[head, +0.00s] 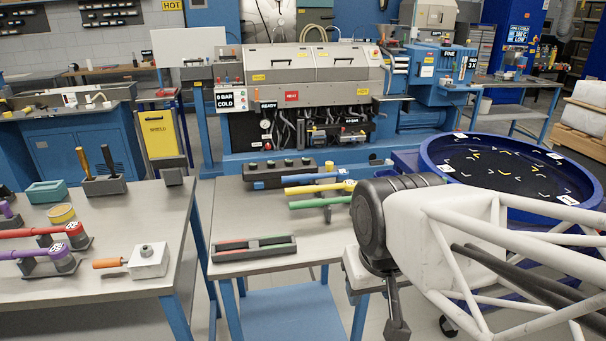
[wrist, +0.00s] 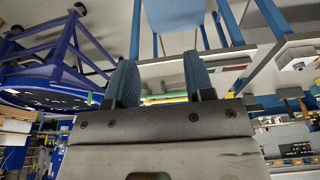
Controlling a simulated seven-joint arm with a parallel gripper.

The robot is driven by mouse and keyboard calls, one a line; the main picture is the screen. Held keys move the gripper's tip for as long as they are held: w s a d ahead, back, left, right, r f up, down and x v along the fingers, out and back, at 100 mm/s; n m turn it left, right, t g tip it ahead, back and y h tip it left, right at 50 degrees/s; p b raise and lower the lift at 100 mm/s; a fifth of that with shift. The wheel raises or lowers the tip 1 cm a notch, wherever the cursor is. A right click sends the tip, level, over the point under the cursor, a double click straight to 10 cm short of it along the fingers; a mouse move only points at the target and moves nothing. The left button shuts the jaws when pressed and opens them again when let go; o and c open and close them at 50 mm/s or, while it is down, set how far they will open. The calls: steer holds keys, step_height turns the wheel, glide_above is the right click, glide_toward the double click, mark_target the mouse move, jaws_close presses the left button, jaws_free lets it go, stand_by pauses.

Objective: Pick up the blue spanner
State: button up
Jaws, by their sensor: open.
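The blue spanner (head: 312,178) lies at the back of a group of three coloured tools on the middle bench in the head view. A yellow tool (head: 312,188) and a green tool (head: 318,202) lie in front of it, their right ends close to my arm. My gripper (wrist: 160,78) shows in the wrist view with its two blue-padded fingers apart and nothing held between them. Green and yellow bars show beyond the gripper body there; I cannot make out the blue spanner in that view. In the head view my gripper hangs low, right of the bench.
A tray with red and green strips (head: 252,247) lies at the bench front, and a dark block with several knobs (head: 280,173) at its back. A round blue drum (head: 440,168) stands right. The left bench (head: 110,290) holds red and purple tools. Bare bench surface lies between tray and tools.

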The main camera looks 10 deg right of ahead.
steer(key=shift+o, duration=0.6)
steer(key=shift+w+r, duration=0.1)
steer(key=w+r+n, duration=0.2)
steer(key=w+n, duration=0.2)
steer(key=w, duration=1.2)
steer(key=w+r+n, duration=0.3)
steer(key=w+n, duration=0.2)
steer(key=w, duration=1.1)
steer(key=w+f+n, duration=0.3)
steer(key=w+f, duration=0.2)
steer(key=w, duration=0.5)
steer(key=w+d+f+n, duration=0.1)
steer(key=w+f+n, duration=0.2)
steer(key=w, duration=0.8)
steer(key=w+d+f+n, duration=0.1)
steer(key=w+f+n, duration=0.2)
steer(key=w+f, duration=0.3)
steer(key=w, duration=0.5)
steer(key=shift+d+f, duration=0.25)
steer(key=shift+f, duration=0.05)
steer(key=shift+w, duration=0.1)
